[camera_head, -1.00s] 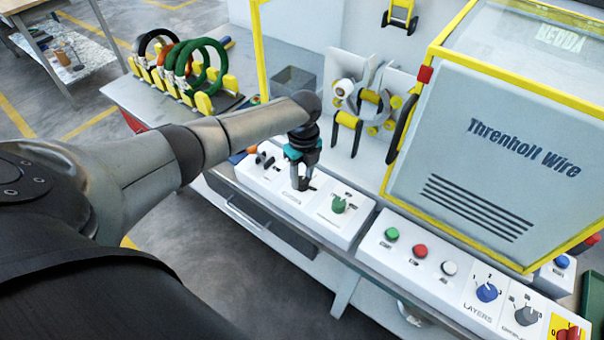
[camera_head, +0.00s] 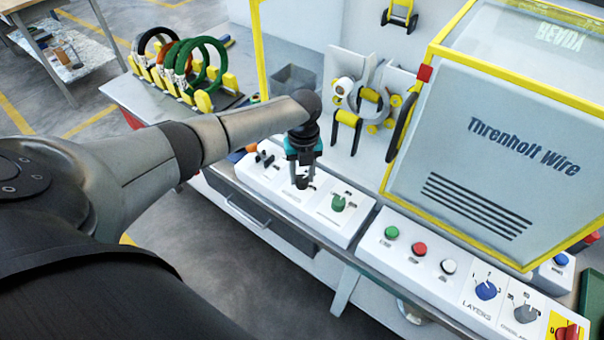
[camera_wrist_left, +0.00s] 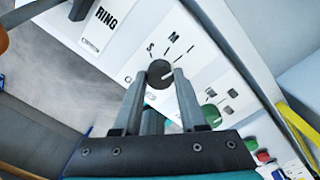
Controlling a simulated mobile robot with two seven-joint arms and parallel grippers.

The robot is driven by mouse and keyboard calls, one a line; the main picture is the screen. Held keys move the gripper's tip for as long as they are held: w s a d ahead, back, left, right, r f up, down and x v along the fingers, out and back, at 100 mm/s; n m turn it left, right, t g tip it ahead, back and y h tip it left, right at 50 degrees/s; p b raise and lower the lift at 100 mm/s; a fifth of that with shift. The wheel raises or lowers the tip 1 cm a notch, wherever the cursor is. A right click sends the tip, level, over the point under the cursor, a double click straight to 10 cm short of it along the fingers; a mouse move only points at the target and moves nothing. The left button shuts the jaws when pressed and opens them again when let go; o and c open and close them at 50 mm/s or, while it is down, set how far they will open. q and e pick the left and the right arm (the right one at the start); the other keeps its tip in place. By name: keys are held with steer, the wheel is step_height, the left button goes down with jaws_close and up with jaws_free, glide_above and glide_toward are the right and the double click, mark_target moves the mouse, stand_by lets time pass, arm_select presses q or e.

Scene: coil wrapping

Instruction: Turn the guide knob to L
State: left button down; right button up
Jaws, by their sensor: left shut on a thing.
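The guide knob (camera_wrist_left: 160,73) is a dark round knob with a pale pointer line, on a white panel with the marks S and M and short tick lines around it. In the left wrist view its pointer slants to the right, toward the rightmost tick; I cannot read that letter clearly. My left gripper (camera_wrist_left: 164,78) is shut on the knob, one finger on each side. In the head view my left gripper (camera_head: 302,182) points down onto the white control box, and its fingers largely hide the knob. My right gripper is in neither view.
A green knob (camera_head: 338,203) sits close to the right on the same white box. Farther right are green, red and white buttons and a blue knob (camera_head: 486,290). A yellow-framed machine cover (camera_head: 480,150) stands behind.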

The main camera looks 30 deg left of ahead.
mark_target(304, 178)
arm_select(q)
steer(key=shift+c, duration=2.3)
jaws_free()
step_height(304, 178, up, 15)
steer(key=p, duration=0.2)
steer(key=shift+d, duration=0.15)
steer(key=shift+w+r, duration=0.1)
